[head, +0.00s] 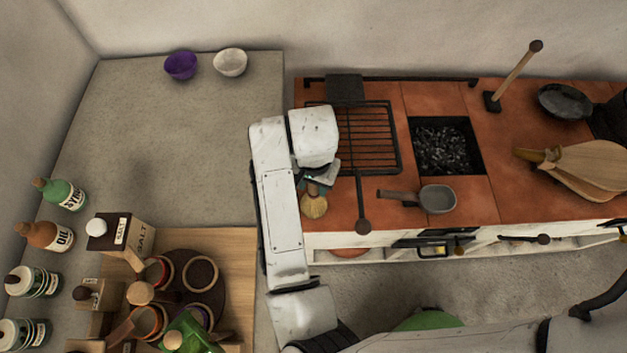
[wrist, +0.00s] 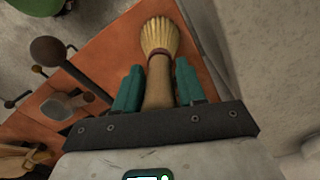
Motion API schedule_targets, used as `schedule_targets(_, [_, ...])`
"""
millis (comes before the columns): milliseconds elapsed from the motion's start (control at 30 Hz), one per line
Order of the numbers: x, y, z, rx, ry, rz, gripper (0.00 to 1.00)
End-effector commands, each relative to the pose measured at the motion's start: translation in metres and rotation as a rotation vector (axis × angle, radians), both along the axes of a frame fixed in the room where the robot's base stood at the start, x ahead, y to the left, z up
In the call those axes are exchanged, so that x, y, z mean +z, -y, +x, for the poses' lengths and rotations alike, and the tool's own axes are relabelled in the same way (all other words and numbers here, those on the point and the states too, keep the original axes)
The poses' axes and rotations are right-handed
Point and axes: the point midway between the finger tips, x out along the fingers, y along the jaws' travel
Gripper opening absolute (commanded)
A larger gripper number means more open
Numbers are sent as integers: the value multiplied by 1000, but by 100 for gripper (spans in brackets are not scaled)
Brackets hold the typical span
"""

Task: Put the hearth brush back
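The hearth brush has pale straw bristles, a dark reddish band and a wooden handle. In the head view the brush (head: 314,206) shows just below the end of my arm, over the left part of the terracotta hearth top (head: 385,185). In the wrist view the brush (wrist: 159,40) points away from my gripper (wrist: 159,85), with its handle between the two teal fingers. The fingers stand close on both sides of the handle. I cannot tell whether they touch it. The handle's near end is hidden by my gripper. I cannot tell whether the brush touches the hearth top.
A black grill (head: 368,138) with a long handle lies beside my gripper. A small grey pan (head: 437,198), a coal pit (head: 446,146), bellows (head: 590,168) and an upright wooden-handled tool (head: 515,75) are to the right. The grey counter (head: 180,130) at left is mostly clear.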

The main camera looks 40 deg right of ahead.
Motion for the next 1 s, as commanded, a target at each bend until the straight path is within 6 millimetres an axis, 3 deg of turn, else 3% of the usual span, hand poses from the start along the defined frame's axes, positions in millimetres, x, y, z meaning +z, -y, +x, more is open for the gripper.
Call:
schedule_targets(167, [0,0,0,0,0,0,57])
schedule_targets(533, [8,0,1,-1,1,0,58])
schedule_targets(1000, [95,1,0,-4,4,0,58])
